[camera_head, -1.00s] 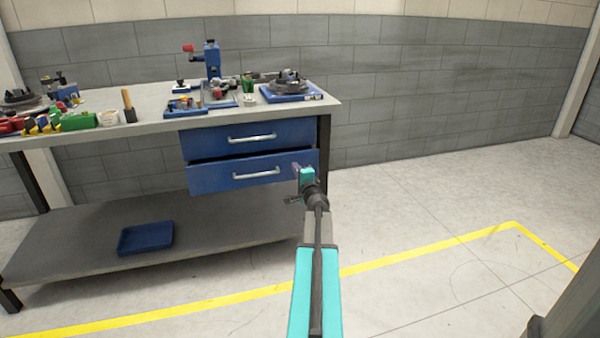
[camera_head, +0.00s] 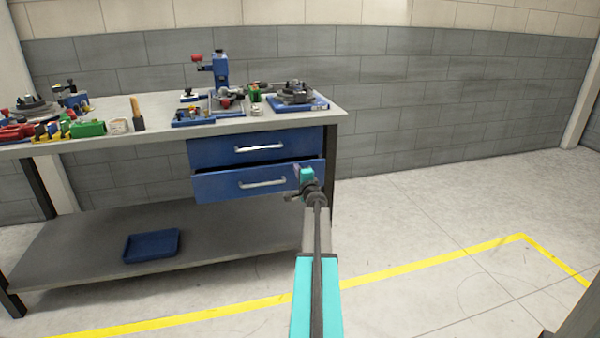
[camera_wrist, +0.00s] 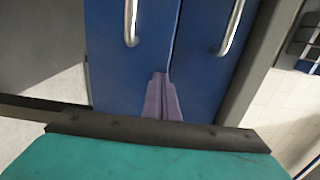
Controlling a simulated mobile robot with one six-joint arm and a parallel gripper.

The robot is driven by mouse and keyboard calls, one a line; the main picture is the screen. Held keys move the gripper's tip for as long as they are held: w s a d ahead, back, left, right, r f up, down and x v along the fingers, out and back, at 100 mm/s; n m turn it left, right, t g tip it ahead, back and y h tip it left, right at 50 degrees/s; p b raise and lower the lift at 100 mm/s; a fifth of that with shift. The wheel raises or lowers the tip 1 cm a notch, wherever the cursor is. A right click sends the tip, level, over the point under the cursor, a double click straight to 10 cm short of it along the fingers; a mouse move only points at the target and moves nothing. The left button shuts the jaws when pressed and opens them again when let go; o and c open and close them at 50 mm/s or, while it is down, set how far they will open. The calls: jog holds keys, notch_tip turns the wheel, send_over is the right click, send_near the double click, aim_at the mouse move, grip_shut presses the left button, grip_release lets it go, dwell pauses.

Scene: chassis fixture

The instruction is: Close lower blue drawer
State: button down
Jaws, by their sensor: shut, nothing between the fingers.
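The lower blue drawer (camera_head: 225,186) stands partly pulled out below the upper blue drawer (camera_head: 220,153), with a dark gap above its front. Its silver handle (camera_head: 262,183) runs across the front. My gripper (camera_head: 298,170) is at the right end of the lower drawer's front, right of the handle. In the wrist view, the drawers stand side by side, the lower drawer (camera_wrist: 105,65) on the left and the upper drawer (camera_wrist: 200,60) on the right. My shut, empty gripper (camera_wrist: 160,76) points at the lower drawer's front near the seam. I cannot tell whether it touches.
The workbench top (camera_head: 160,135) carries fixtures and small parts. A blue tray (camera_head: 152,246) lies on the lower shelf (camera_head: 80,255). A dark bench leg (camera_head: 331,180) stands just right of the drawers. The floor to the right is open, with a yellow line (camera_head: 430,262).

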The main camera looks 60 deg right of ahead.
jog(key=shift+d, duration=0.1)
dwell(0.3)
jog(key=b+x, duration=0.1)
jog(key=x, duration=0.1)
jog(key=b+x, duration=0.1)
jog(key=x, duration=0.2)
jog(key=shift+r, duration=0.25)
jog(key=shift+r, duration=0.15)
dwell(0.4)
jog(key=shift+s+a+f, duration=0.2)
jog(key=shift+s+a, duration=0.05)
jog(key=shift+a, duration=0.2)
jog(key=b+v, duration=0.1)
jog(key=v, duration=1.2)
jog(key=shift+s+f, duration=0.2)
jog(key=shift+s, duration=0.2)
